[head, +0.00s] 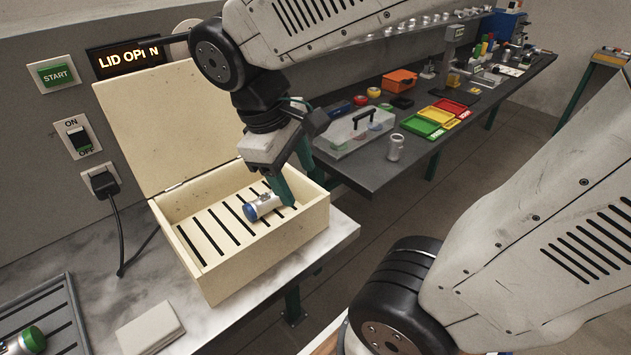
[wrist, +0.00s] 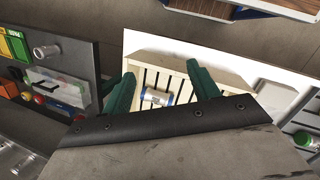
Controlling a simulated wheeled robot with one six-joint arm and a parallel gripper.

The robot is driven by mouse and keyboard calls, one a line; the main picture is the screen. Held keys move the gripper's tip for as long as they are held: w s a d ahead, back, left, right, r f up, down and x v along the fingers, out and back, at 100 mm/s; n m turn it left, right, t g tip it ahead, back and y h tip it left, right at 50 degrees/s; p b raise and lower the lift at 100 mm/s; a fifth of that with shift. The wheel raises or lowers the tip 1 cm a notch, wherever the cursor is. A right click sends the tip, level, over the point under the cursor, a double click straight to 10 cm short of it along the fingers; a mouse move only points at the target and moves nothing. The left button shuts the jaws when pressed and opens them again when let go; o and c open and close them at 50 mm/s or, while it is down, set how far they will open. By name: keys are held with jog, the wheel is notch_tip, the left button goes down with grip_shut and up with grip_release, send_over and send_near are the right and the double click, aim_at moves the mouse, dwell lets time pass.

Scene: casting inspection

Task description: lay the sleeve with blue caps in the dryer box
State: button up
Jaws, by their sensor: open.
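The sleeve with blue caps (head: 263,207) is a short silvery cylinder. It lies on its side on the slatted floor inside the dryer box (head: 265,262), a cream box with its lid (head: 165,120) raised. In the wrist view the sleeve (wrist: 157,97) shows between the spread green fingers, on the slats of the box (wrist: 155,62). My gripper (head: 290,188) reaches down into the box from above, its fingers just right of the sleeve in the head view. It is open and holds nothing; in the wrist view both fingers (wrist: 163,88) stand clear of the sleeve.
A grey tray (head: 72,290) at the lower left holds a green-capped sleeve (head: 33,340). A white pad (head: 150,328) lies before the box. The wall has a START button (head: 57,74), a switch and a lit "LID OPEN" sign (head: 130,58). A cluttered dark bench (head: 400,165) stands beyond.

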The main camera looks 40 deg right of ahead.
jog(key=s+m+t+y, duration=0.1)
jog(key=s, duration=0.1)
jog(key=s+r+m+t+y, duration=0.1)
jog(key=m, duration=0.1)
jog(key=s+m+y, duration=0.1)
jog(key=s, duration=0.1)
jog(key=shift+s+a+r+m+t, duration=0.3)
jog(key=shift+s+a+r+t, duration=0.05)
jog(key=shift+t, duration=0.05)
dwell(0.8)
